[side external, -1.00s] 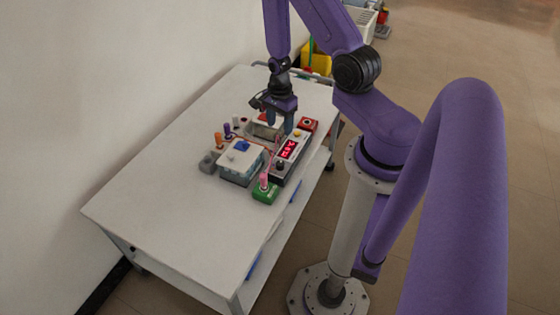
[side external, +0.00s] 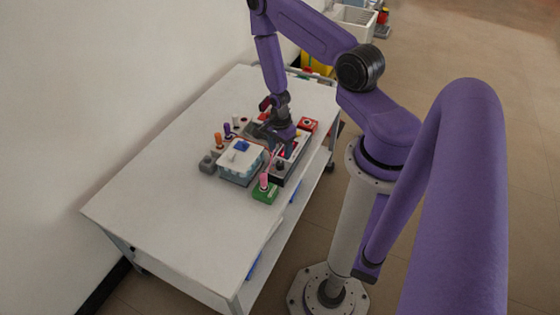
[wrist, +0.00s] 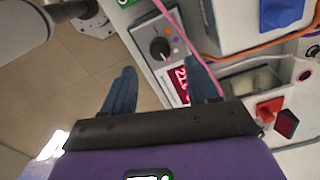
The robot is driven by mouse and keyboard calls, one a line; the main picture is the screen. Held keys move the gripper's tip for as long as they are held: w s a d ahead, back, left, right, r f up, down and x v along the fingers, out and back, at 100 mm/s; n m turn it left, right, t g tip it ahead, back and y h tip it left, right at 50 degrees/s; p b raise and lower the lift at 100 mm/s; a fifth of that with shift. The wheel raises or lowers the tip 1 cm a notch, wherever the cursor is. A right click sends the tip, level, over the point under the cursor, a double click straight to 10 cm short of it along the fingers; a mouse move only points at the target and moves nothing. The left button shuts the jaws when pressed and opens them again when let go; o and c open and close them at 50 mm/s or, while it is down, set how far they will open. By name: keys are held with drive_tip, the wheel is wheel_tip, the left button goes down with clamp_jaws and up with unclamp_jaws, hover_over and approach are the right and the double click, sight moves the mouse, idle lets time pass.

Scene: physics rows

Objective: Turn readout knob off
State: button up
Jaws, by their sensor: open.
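The readout unit (side external: 277,178) is a dark-sided box with a grey top on the table; my gripper covers much of it in the side view. In the wrist view its red lit display (wrist: 181,83) shows digits, partly hidden by a finger. The black readout knob (wrist: 160,48) with a pale pointer line sits on the grey panel beyond the display; it also shows in the side view (side external: 280,164). My gripper (wrist: 160,82) is open and empty, its two blue fingers apart, low over the display part of the unit. The knob lies ahead of the fingertips.
A box with a blue switch (side external: 240,147) stands left of the readout unit. A green block with a pink plug (side external: 265,189) sits in front, and a red block (side external: 307,125) behind. A pink cable (wrist: 184,30) runs close to the knob. The table's left part is clear.

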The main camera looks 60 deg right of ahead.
sight(280, 163)
drive_tip(key=shift+f, duration=3.25)
drive_tip(key=shift+c, duration=0.2)
drive_tip(key=c, duration=1)
